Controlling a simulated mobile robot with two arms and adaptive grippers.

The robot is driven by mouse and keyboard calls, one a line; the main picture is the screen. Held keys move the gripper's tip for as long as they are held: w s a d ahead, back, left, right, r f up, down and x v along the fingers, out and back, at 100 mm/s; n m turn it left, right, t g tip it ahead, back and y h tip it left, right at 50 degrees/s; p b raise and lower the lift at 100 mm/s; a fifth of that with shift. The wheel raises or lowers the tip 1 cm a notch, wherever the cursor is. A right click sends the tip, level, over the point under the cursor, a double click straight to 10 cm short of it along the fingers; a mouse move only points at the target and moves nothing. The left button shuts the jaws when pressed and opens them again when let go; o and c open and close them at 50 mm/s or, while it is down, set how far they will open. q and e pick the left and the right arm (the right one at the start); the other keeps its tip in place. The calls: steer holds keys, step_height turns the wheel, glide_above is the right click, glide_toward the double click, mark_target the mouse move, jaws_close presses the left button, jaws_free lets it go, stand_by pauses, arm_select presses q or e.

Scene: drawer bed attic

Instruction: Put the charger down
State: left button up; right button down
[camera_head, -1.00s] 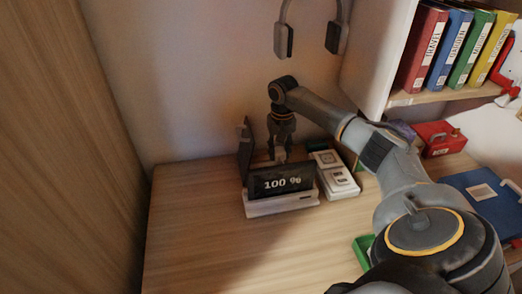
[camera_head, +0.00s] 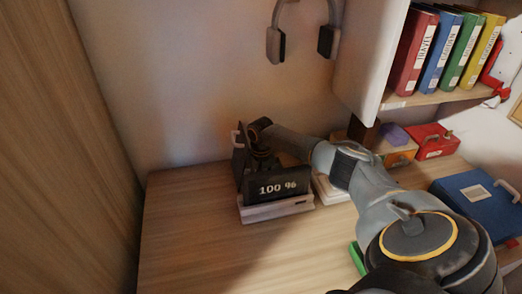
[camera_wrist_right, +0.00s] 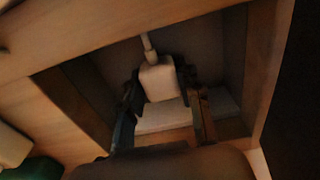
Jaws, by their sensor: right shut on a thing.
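My right gripper (camera_wrist_right: 160,96) is shut on the charger (camera_wrist_right: 158,80), a small white block with a pale cable running up from it in the wrist view. Beneath the charger is a dark recess with wooden edges (camera_wrist_right: 85,98); whether the charger touches anything in it I cannot tell. In the head view my right arm reaches down behind a dark screen reading 100 % (camera_head: 278,186) on a white stand (camera_head: 275,209). The fingertips and the charger are hidden there. My left gripper is not in view.
A white device (camera_head: 328,190) stands beside the screen, partly behind my arm. Headphones (camera_head: 300,30) hang on the wall. Red (camera_head: 433,141) and blue (camera_head: 475,198) cases lie at the right under a shelf of binders (camera_head: 455,45). The front left desk (camera_head: 190,240) is clear.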

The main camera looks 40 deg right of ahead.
steer(key=shift+f, duration=0.6)
steer(key=c, duration=0.9)
jaws_free()
steer(key=shift+r, duration=0.1)
step_height(320, 180, up, 13)
steer(key=shift+r+p, duration=0.1)
steer(key=shift+p, duration=0.25)
steer(key=shift+d, duration=0.1)
